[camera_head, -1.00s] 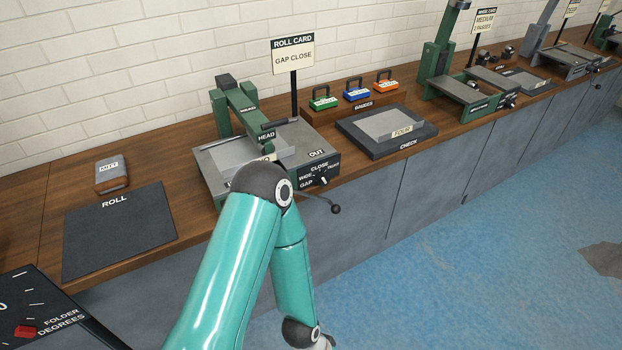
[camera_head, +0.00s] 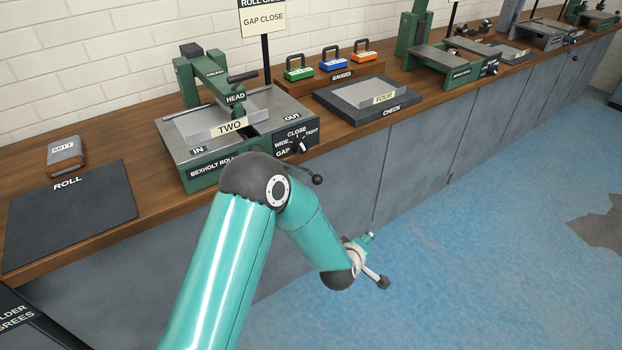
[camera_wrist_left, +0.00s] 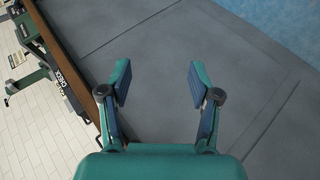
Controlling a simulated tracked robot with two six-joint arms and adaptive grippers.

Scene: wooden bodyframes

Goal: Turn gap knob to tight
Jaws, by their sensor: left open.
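The gap knob (camera_head: 300,147) is a small dark knob on the front right of the green and grey roll machine (camera_head: 175,155). WIDE, CLOSE and TIGHT are printed around it. Its pale mark seems to point up, near CLOSE, but it is too small to be sure. My teal arm reaches up in front of the machine and bends down to the right. Its wrist end is in front of the cabinets, below and right of the knob, and apart from it. In the left wrist view my left gripper (camera_wrist_left: 157,75) is open and empty, facing the grey cabinet front. My right gripper is not seen.
A crank with a ball end (camera_head: 317,180) sticks out below the knob, close to my elbow. The check plate (camera_head: 400,112) lies right of the machine, with gauges (camera_head: 331,66) behind. The roll mat (camera_head: 70,215) is at left.

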